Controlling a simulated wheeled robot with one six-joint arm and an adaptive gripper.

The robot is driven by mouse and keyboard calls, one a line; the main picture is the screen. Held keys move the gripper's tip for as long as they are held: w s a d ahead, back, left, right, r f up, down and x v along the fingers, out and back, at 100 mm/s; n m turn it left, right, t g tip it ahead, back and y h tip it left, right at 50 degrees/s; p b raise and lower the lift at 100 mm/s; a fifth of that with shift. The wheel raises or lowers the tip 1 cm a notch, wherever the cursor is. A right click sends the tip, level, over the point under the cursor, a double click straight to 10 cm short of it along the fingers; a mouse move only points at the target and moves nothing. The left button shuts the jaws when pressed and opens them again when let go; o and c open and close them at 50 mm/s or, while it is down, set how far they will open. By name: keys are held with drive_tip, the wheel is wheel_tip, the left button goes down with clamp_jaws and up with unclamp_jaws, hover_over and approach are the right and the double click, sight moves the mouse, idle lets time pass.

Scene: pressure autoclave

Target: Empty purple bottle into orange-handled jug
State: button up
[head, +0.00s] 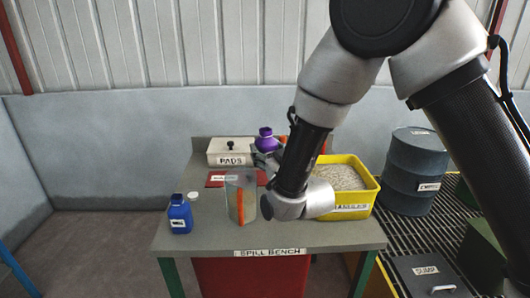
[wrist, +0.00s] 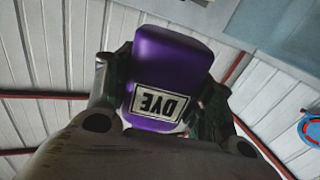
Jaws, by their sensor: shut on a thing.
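The purple bottle (head: 266,134) is held in my gripper (head: 266,150) above the bench, beyond the jug in the head view. In the wrist view the purple bottle (wrist: 168,70) fills the middle, with a "DYE" label that reads upside down. My gripper's fingers (wrist: 160,100) are shut on both sides of it. In the head view its cap end appears at the top, so it looks roughly upright. The clear jug with an orange handle (head: 240,198) stands on the bench, just left of my wrist. I cannot tell whether it holds liquid.
On the spill bench (head: 210,240), a blue bottle (head: 180,215) stands left with a white cap (head: 193,196) beside it. A yellow granule bin (head: 371,195) stands right. A drum (head: 416,170) stands beyond the bench.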

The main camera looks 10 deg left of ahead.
drive_tip(key=shift+r, duration=0.15)
drive_tip(key=shift+r, duration=1.35)
